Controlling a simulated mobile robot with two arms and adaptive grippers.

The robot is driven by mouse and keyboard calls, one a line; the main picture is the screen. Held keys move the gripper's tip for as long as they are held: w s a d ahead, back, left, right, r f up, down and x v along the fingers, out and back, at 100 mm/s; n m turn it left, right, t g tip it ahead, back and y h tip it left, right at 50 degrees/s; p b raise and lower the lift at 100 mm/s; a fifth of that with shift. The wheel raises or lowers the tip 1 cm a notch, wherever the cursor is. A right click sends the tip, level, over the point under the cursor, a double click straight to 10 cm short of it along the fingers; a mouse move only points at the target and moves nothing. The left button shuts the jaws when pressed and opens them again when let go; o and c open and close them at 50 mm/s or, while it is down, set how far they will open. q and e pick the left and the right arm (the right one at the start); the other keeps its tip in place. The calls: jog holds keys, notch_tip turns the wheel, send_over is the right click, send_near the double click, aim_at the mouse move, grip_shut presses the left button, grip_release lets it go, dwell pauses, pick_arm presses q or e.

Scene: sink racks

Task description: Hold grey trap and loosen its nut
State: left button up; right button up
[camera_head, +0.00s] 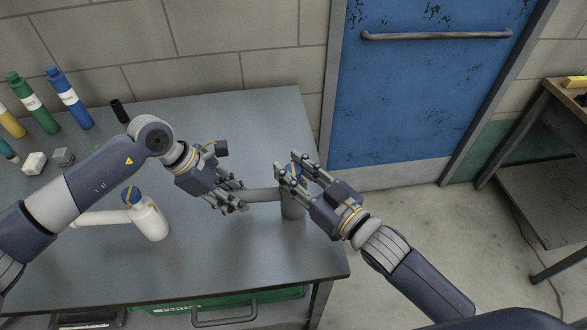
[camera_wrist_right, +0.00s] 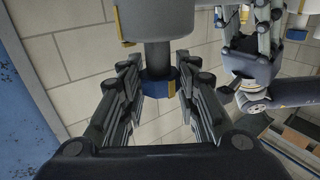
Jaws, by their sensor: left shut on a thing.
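The grey trap (camera_head: 292,207) is upright near the right end of the table, its side pipe (camera_head: 263,195) pointing left. My left gripper (camera_head: 238,197) is shut on this side pipe. The blue nut (camera_head: 296,168) is at the trap's top, partly hidden by my right gripper (camera_head: 297,170). In the right wrist view, the nut (camera_wrist_right: 160,84) with its yellow marks lies between the fingers of my right gripper (camera_wrist_right: 163,72). These fingers are open on both sides of it, with gaps visible. The trap's grey cup (camera_wrist_right: 156,20) and my left gripper (camera_wrist_right: 262,40) also show there.
A white trap (camera_head: 151,222) with a blue nut (camera_head: 131,195) is on the table (camera_head: 220,262), left of my left gripper. Blue (camera_head: 70,97), green (camera_head: 34,103) and yellow bottles stand at the back left. The table's right edge is close to the grey trap.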

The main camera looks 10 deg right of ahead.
jog(key=shift+c, duration=0.7)
jog(key=shift+m+t+h, duration=0.3)
jog(key=shift+h, duration=0.1)
jog(key=o, duration=1.1)
jog(key=shift+s, duration=0.15)
jog(key=v, duration=1.1)
jog(key=shift+s+d, duration=0.25)
jog(key=shift+s, duration=0.1)
pick_arm(q)
jog(key=o, duration=1.2)
